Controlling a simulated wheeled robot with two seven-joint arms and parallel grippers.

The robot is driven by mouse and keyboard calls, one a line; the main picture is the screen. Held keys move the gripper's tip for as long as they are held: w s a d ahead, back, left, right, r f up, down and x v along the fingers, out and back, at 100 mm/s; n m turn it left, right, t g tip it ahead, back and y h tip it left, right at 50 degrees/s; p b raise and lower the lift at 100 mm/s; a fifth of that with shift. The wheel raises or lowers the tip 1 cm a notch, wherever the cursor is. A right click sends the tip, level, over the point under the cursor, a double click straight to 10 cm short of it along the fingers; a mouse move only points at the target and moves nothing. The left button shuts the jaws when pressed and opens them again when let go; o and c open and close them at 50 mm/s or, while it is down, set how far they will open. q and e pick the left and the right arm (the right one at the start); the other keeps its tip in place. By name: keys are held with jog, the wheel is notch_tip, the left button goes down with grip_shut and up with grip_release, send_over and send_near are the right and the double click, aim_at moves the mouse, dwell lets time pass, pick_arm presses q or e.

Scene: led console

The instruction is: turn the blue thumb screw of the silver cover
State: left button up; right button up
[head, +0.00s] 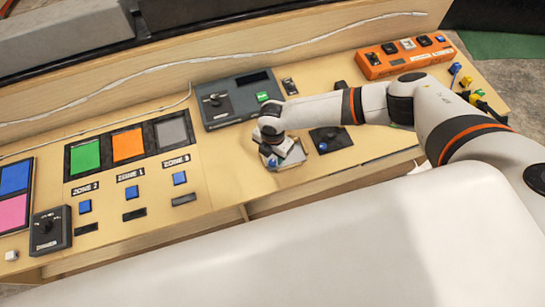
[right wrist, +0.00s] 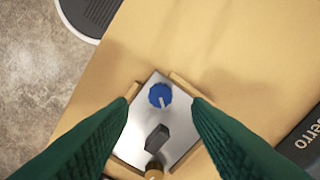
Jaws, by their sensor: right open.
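The silver cover (right wrist: 138,124) is a bright metal plate set between pale wooden strips on the bench. The blue thumb screw (right wrist: 160,95) stands near one end of it, with a pale mark across its top. A dark block (right wrist: 156,138) and a brass knob (right wrist: 154,170) are also on the cover. My right gripper (right wrist: 160,101) is open, its green fingers pointing down to either side of the screw. In the head view, my right gripper (head: 276,144) hides much of the cover. My left gripper is not in view.
A grey box with a green button (head: 230,98) stands behind the cover. Coloured zone panels (head: 130,144) lie left. The bench edge is close in front.

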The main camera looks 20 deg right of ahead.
aim_at(272, 161)
jog(key=shift+f, duration=2)
grip_shut()
jog(key=shift+m, duration=0.4)
jog(key=m+p, duration=0.1)
jog(key=m, duration=0.3)
jog(key=shift+m, duration=0.3)
jog(key=m+p, duration=0.1)
jog(key=m, duration=0.3)
jog(key=shift+r+m, duration=0.1)
jog(key=shift+m, duration=0.3)
jog(key=shift+w, duration=0.1)
